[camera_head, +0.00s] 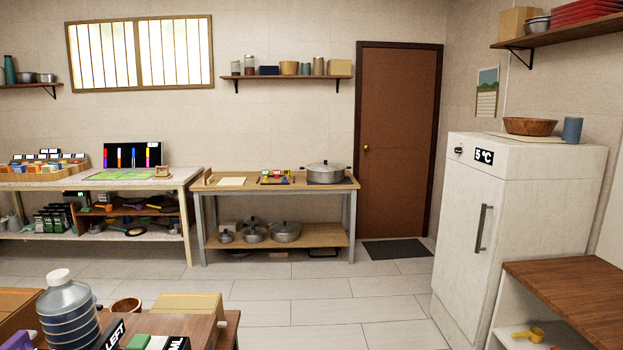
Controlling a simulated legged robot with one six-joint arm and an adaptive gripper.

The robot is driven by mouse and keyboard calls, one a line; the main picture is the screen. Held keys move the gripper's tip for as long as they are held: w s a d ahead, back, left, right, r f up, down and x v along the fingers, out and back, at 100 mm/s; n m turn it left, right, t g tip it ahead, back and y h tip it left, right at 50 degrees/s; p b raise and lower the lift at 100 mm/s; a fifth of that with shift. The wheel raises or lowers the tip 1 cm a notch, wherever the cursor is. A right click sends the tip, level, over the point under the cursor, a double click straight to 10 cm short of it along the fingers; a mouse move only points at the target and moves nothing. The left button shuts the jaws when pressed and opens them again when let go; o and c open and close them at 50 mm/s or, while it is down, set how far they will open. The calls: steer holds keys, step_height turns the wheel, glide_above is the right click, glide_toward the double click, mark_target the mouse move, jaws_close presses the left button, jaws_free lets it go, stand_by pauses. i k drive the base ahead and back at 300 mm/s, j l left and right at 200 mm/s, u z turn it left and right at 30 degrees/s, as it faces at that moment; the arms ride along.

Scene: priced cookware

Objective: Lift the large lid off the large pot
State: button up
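A wide metal pot (326,176) with side handles stands at the right end of the wooden table's top, and it looks the largest pot in view. A domed metal lid (326,166) with a small knob sits on it. On the table's lower shelf stand a small pot (226,237), a middle-sized pot (253,234) and a bigger pot (286,233), apparently lidded. My gripper is not in view. Any price marks on the pots are too small to read.
The wooden table (270,183) stands against the back wall, left of a brown door (399,140). Open tiled floor (310,300) lies before it. A cluttered brown table (225,335) is near at lower left. A white fridge (515,220) stands at right.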

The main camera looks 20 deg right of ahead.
mark_target(325, 166)
steer(key=i+l+z, duration=0.3)
steer(key=i, duration=0.25)
steer(key=i+l+z, duration=0.3)
steer(key=i, duration=0.3)
steer(key=i+j+z, duration=0.1)
steer(key=i+z, duration=0.2)
steer(key=i, duration=3.2)
steer(key=i+u, duration=0.1)
steer(key=i, duration=0.65)
steer(key=i+l+u, duration=0.1)
steer(key=i, duration=0.65)
steer(key=i+l+u, duration=0.2)
steer(key=i, duration=0.45)
steer(key=i+u, duration=0.15)
steer(key=i, duration=0.5)
